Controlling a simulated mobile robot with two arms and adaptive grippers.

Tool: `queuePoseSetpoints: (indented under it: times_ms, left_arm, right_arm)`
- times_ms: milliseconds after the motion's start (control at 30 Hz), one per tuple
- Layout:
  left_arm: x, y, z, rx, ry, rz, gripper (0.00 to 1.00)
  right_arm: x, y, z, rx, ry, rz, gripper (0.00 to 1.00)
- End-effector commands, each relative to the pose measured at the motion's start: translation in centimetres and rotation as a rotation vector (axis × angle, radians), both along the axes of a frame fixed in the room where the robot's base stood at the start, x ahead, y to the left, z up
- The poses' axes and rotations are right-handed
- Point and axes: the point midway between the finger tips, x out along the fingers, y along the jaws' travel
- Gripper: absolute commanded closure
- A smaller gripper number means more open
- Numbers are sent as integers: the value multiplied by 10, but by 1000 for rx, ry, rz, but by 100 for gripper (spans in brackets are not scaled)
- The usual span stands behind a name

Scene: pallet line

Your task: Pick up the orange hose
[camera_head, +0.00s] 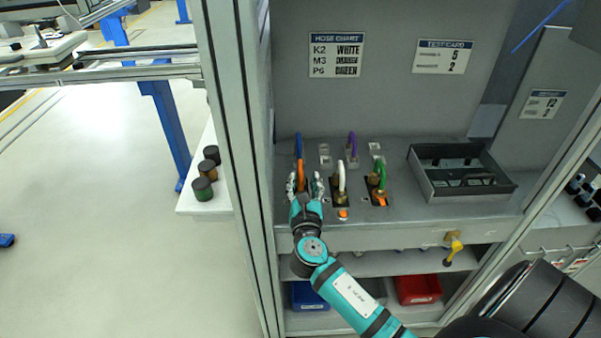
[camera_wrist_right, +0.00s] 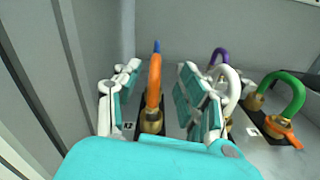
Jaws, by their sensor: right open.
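The orange hose (camera_head: 299,149) stands upright at the left end of the bench shelf, with a brass fitting at its base. In the right wrist view the orange hose (camera_wrist_right: 154,82) rises between the two fingers, with a blue end behind it. My right gripper (camera_head: 305,181) is open around the hose, one finger on each side; it also shows in the right wrist view (camera_wrist_right: 155,100). Gaps show between the hose and both fingers in the wrist view. My left gripper is not in view.
A white hose (camera_head: 342,176) stands close right of my right gripper, then a green hose (camera_head: 381,174) and a purple hose (camera_head: 352,143). A grey tray (camera_head: 463,190) is further right. A metal post (camera_head: 236,150) stands close on the left.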

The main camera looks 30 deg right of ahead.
Motion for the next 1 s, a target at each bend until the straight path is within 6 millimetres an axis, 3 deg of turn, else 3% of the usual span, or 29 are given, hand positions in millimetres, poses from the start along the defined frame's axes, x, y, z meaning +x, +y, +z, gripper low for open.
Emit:
queuePoseSetpoints:
  times_ms: [267, 600, 867, 1000]
  left_arm:
    - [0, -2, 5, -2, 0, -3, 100]
    - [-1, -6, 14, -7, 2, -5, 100]
    - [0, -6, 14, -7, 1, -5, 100]
    - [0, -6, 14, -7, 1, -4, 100]
  right_arm:
    - [19, -10, 0, 2, 0, 1, 59]
    - [58, -30, -2, 1, 1, 0, 59]
    - [61, -32, -2, 2, 1, 1, 59]
    - [61, -31, -2, 2, 1, 1, 74]
